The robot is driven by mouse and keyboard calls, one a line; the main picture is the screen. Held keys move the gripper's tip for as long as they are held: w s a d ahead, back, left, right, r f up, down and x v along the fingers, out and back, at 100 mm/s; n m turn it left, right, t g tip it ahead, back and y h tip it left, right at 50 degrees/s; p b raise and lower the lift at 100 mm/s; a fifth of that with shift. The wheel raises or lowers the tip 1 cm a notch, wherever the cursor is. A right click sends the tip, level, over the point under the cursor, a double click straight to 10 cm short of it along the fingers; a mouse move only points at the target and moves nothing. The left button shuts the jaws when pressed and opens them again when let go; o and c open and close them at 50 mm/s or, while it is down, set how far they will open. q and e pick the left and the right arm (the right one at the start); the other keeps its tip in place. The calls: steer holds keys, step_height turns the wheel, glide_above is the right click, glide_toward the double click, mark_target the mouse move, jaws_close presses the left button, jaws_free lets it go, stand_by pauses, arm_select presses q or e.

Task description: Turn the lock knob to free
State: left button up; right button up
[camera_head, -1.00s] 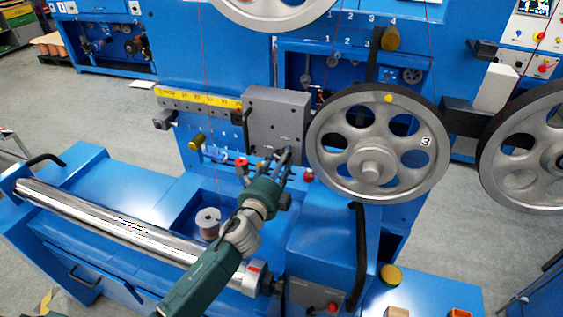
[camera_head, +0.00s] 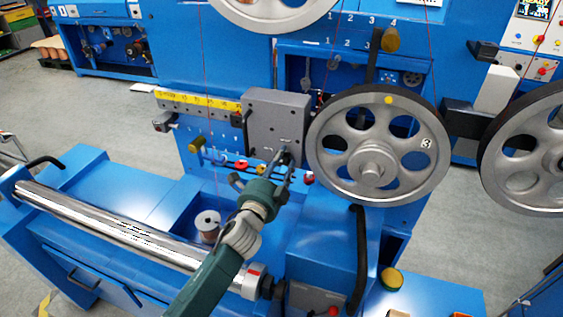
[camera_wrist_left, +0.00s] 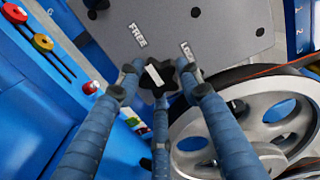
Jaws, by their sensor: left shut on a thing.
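The lock knob (camera_wrist_left: 157,77) is a black star-shaped knob with a white pointer strip, on a grey plate (camera_wrist_left: 210,25). In the wrist view the strip's upper end tilts left, toward the FREE label (camera_wrist_left: 138,34); the LOCK label (camera_wrist_left: 187,51) is to the right. My left gripper (camera_head: 286,160) is shut on the knob, and its blue-grey fingers surround it in the wrist view (camera_wrist_left: 158,85). In the head view the fingers largely hide the knob at the lower right of the grey block (camera_head: 275,118). My right gripper is not in view.
A large spoked pulley (camera_head: 375,145) stands close to the right of my left gripper. Red and yellow buttons (camera_wrist_left: 42,42) sit to the left in the wrist view. A wire spool (camera_head: 207,226) and a chrome roller (camera_head: 110,222) lie below left.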

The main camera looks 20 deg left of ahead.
arm_select(q)
steer(key=shift+r, duration=0.2)
steer(key=o, duration=1.1)
steer(key=shift+a, duration=0.1)
steer(key=shift+o, duration=0.4)
steer(key=shift+f, duration=0.1)
steer(key=shift+f, duration=0.1)
steer(key=shift+s, duration=0.35)
steer(key=s, duration=1.1)
steer(key=shift+s+a, duration=0.15)
steer(key=shift+a, duration=0.05)
